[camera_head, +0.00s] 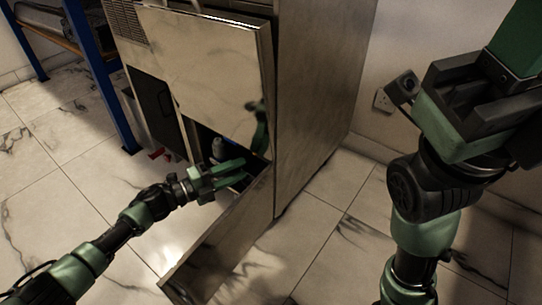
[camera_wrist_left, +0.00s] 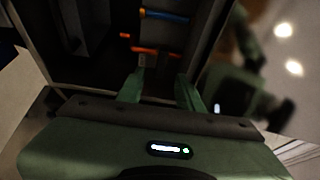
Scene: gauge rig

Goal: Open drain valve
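The metal cabinet (camera_head: 315,90) has a low opening with its lower flap (camera_head: 225,245) swung out. My left gripper (camera_head: 243,170) reaches into this opening. In the left wrist view its green fingers (camera_wrist_left: 159,88) are apart with nothing held between them. Beyond the fingertips a blue bar-shaped part (camera_wrist_left: 163,15) and an orange bar-shaped part (camera_wrist_left: 157,52) lie one above the other inside the dark compartment. I cannot tell which of them is the drain valve, or its position. My right arm (camera_head: 430,190) is raised at the right; its fingertips are not clearly shown.
The cabinet's upper panel (camera_head: 205,60) hangs close above my left gripper. A blue-framed rack (camera_head: 100,75) stands at the far left. Small red items (camera_head: 158,153) lie near the cabinet. The tiled floor (camera_head: 60,200) at left is clear. A wall socket (camera_head: 383,99) is behind my right arm.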

